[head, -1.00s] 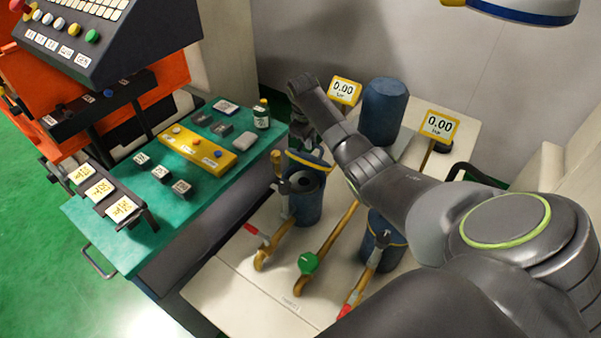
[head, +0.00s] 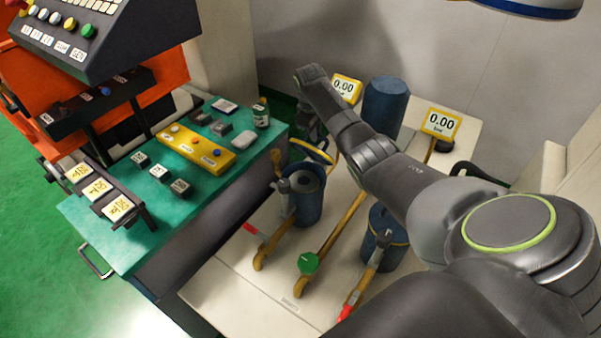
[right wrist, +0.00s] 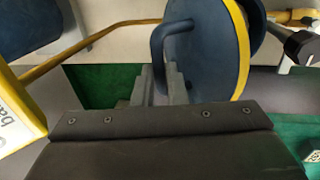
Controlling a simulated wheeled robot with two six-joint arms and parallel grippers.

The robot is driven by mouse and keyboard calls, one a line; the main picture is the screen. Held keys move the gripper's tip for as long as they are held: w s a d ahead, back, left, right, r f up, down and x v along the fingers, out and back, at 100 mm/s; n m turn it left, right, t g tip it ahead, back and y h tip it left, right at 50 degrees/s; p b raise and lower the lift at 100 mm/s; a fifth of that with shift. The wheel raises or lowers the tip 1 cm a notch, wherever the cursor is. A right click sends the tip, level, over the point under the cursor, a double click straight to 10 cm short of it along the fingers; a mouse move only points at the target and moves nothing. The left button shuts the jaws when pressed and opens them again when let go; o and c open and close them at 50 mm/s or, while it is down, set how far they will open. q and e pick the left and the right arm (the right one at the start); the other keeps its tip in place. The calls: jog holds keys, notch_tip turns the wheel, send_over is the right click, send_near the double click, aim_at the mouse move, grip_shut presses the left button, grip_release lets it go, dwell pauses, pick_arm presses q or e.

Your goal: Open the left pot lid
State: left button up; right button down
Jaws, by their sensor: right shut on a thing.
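The left pot (head: 309,207) is a blue cylinder whose mouth is uncovered in the head view. Its blue lid with a yellow rim (head: 314,153) stands tipped up at the pot's back edge. In the right wrist view the lid (right wrist: 208,62) shows as a blue disc with a bent blue handle (right wrist: 158,42). My right gripper (right wrist: 158,82) is shut on this handle; its fingertips are partly hidden behind the gripper body. In the head view my right forearm reaches over from the right and the gripper is behind the lid. My left gripper is not in view.
The right pot (head: 378,252) stands closed beside it. Yellow pipes with a green valve (head: 308,262) and red-handled levers run in front. Two yellow-framed displays (head: 441,123) and a tall blue cylinder (head: 385,105) stand behind. A teal bench (head: 130,215) with small items is at left.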

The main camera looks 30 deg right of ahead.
jog(key=shift+d+f, duration=0.1)
jog(key=shift+d, duration=0.15)
jog(key=d+b, duration=0.1)
jog(key=w+d+b, duration=0.1)
jog(key=shift+w+d+b, duration=0.1)
jog(key=shift+d+b, duration=0.15)
jog(key=shift+b, duration=0.05)
dwell(0.3)
